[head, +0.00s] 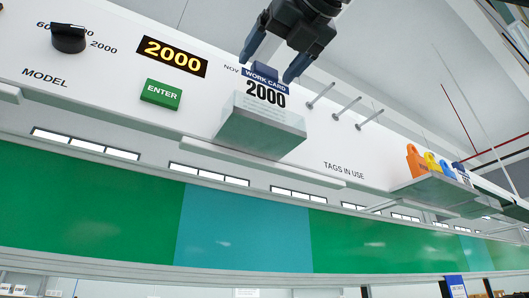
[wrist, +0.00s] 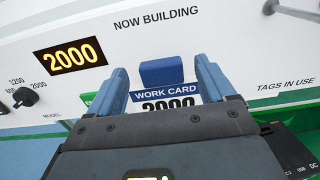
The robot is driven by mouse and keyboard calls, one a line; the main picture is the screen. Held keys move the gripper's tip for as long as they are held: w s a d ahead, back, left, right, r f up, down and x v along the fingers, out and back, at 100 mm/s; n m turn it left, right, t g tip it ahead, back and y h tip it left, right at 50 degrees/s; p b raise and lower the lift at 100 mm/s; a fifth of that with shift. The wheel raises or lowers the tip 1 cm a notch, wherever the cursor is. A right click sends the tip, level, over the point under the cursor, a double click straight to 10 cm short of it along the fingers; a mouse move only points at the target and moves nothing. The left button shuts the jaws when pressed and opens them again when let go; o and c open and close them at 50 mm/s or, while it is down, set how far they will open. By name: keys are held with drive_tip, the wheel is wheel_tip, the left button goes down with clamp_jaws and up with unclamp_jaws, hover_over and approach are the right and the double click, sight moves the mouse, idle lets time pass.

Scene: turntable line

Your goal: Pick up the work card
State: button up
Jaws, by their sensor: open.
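The work card (head: 266,92) is white with a blue "WORK CARD" band, the number 2000 and a blue tab on top. It stands in a pale holder (head: 258,128) on the white panel, its lower part behind the holder's front. My gripper (head: 274,68) is open at the card's top, one finger on each side of the blue tab. In the wrist view the card (wrist: 168,97) and its tab lie between the two blue fingers of my gripper (wrist: 170,82). I see gaps between the fingers and the tab.
The panel carries a 2000 display (head: 172,56), a green ENTER button (head: 161,94) and a model knob (head: 68,38) to the left. Several bare pegs (head: 346,108) stick out to the right of the card. Farther right, a shelf (head: 440,190) holds coloured tags (head: 416,160).

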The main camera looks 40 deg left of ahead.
drive_tip(key=shift+p+x, duration=0.3)
drive_tip(key=shift+x, duration=1.2)
drive_tip(key=shift+c, duration=0.2)
drive_tip(key=c, duration=1.4)
drive_tip(key=shift+d, duration=0.1)
